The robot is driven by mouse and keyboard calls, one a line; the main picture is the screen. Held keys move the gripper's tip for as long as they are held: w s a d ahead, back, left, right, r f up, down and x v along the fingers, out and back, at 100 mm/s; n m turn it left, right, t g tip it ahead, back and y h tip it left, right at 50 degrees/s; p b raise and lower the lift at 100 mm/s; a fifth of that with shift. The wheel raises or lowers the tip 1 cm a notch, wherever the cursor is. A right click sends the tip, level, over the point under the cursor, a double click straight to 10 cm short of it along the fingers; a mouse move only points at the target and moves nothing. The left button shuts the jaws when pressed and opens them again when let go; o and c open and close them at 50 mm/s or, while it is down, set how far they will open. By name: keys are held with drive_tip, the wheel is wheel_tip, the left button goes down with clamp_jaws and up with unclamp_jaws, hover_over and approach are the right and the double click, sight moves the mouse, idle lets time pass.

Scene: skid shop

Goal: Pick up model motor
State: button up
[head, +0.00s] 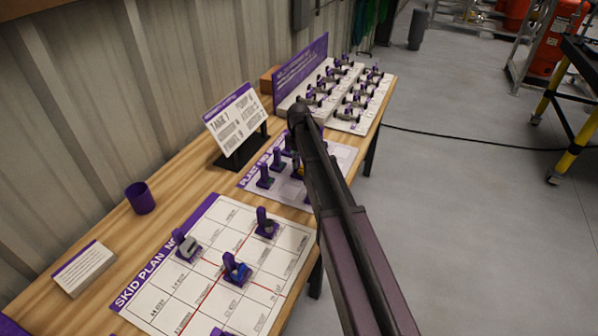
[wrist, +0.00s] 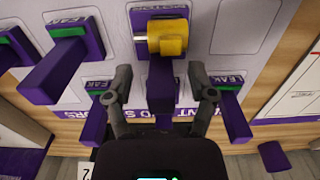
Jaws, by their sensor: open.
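The model motor (wrist: 172,38) is a yellow cylinder with a pale metal shaft end, mounted on a purple base with an upright purple post. In the head view only a bit of yellow (head: 297,170) shows beside my arm. My gripper (wrist: 158,82) is open. Its two dark fingers straddle the motor's purple post in the wrist view, one on each side, with a gap visible to each. I cannot tell how far above the post they are. My arm hides the gripper in the head view.
Purple models with green marks (wrist: 67,55) stand close on both sides. The skid plan board (head: 210,262) holds several models. A sign (head: 236,122), a purple cup (head: 140,198) and a card (head: 83,268) stand along the wall. A stepped rack (head: 345,95) of models is at the far end.

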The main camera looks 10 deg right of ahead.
clamp_jaws()
drive_tip(key=shift+r, duration=0.1)
idle(0.5)
wheel_tip(320, 180, up, 10)
drive_tip(key=p, duration=1)
idle(0.8)
